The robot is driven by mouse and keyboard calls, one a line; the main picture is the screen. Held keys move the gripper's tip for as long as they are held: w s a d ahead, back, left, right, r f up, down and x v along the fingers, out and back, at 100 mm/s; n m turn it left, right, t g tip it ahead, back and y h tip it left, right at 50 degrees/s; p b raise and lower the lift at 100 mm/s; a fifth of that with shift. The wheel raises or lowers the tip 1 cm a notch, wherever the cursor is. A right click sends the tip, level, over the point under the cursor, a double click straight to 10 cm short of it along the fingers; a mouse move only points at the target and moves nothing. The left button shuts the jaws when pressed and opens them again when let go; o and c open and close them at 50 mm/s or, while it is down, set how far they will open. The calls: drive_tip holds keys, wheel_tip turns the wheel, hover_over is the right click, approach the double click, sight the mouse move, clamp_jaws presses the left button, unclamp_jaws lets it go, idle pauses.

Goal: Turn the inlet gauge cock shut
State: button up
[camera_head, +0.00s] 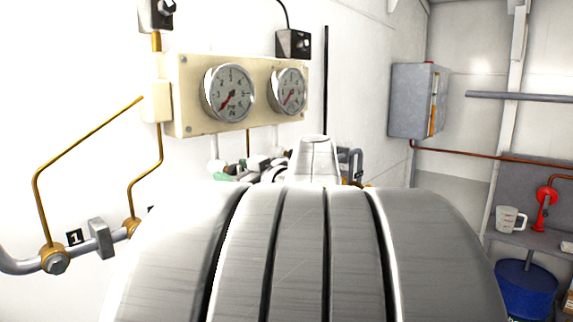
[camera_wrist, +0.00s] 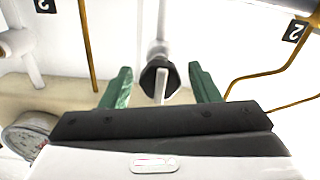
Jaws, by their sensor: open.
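In the wrist view my gripper (camera_wrist: 162,88) is open, with one green finger on each side of a dark hexagonal cock fitting (camera_wrist: 152,74). A pale flat lever (camera_wrist: 160,88) shows at the fitting, between the fingers. The fingers look apart from it; how deep it sits between them I cannot tell. No label names it as the inlet cock. In the head view my arm hides this fitting and most of my gripper. Two round gauges, left (camera_head: 228,93) and right (camera_head: 287,90), sit on a cream panel (camera_head: 188,110).
A grey wall box (camera_head: 405,100) and a shelf with a jug (camera_head: 510,219) are at right.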

drive_tip(key=shift+w+a, duration=0.2)
drive_tip(key=shift+a, duration=0.05)
drive_tip(key=shift+c, duration=0.5)
drive_tip(key=c, duration=0.9)
